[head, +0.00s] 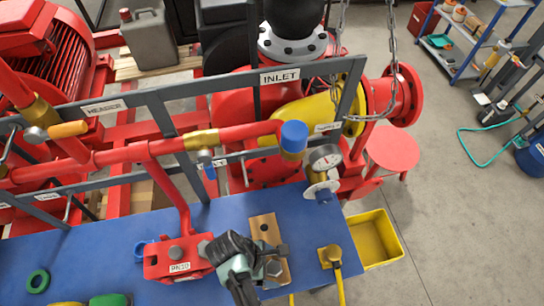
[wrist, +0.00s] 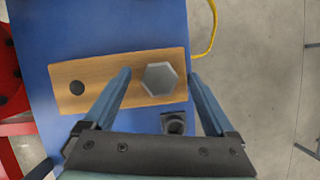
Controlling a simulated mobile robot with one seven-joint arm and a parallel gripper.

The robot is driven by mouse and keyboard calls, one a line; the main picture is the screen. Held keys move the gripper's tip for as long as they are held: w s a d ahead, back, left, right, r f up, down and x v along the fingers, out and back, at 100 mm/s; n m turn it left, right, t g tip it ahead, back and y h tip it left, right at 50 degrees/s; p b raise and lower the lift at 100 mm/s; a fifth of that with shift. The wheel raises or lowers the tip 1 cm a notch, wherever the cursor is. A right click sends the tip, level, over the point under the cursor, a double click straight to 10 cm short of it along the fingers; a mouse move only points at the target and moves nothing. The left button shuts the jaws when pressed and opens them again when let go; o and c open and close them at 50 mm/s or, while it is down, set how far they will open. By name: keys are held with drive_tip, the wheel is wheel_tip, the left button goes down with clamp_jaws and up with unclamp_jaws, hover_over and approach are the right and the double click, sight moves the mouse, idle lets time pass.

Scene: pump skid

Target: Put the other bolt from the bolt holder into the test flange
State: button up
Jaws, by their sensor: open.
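The bolt holder is a wooden block (head: 262,222) on the blue bench top; it also shows in the wrist view (wrist: 108,77). One grey hex-headed bolt (wrist: 159,78) stands in its right part in the wrist view. A dark round empty hole (wrist: 76,88) is at its left. My gripper (head: 276,259) is over the holder. In the wrist view its two fingers are spread to either side of the bolt head, with gaps visible. The test flange, a red block labelled DN50 (head: 158,262), lies left of my gripper in the head view. Grey hex shapes show on it, partly hidden by my gripper.
A dark square fitting (wrist: 174,123) sits on the bench close below the holder. A pressure gauge (head: 325,158) and red pipe (head: 235,133) with a blue cap rise behind. A yellow bin (head: 375,238) is at right. A green ring (head: 38,281) lies at left.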

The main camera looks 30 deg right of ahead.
drive_tip(key=shift+c, duration=0.2)
clamp_jaws()
drive_tip(key=c, duration=0.7)
unclamp_jaws()
clamp_jaws()
drive_tip(key=shift+r+p, duration=3.55)
drive_tip(key=shift+p, duration=0.3)
